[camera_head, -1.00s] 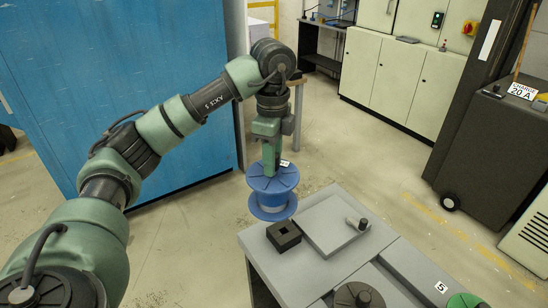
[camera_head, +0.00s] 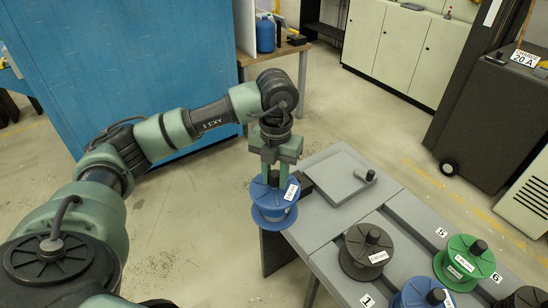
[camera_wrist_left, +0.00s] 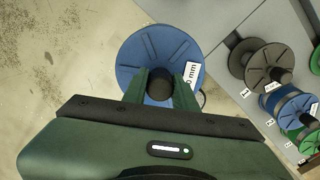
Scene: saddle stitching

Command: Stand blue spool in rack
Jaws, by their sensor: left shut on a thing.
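The blue spool (camera_head: 275,214) hangs upright from my left gripper (camera_head: 272,178), just off the left edge of the grey table. In the left wrist view my left gripper (camera_wrist_left: 160,86) is shut on the black knob atop the blue spool (camera_wrist_left: 134,48); a white label lies on its flange. The rack (camera_head: 412,236) is the grey numbered part at the table's right, holding a dark grey spool (camera_head: 366,250), a second blue spool (camera_head: 412,296) and a green spool (camera_head: 466,262). The rack's lower part is cut off. My right gripper is out of view.
A flat grey plate with a black-knobbed peg (camera_head: 368,177) lies on the table's far part. A black block shows partly behind my gripper. A blue cabinet (camera_head: 120,70) stands at the left, and a dark machine (camera_head: 490,125) at the right. The floor left of the table is open.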

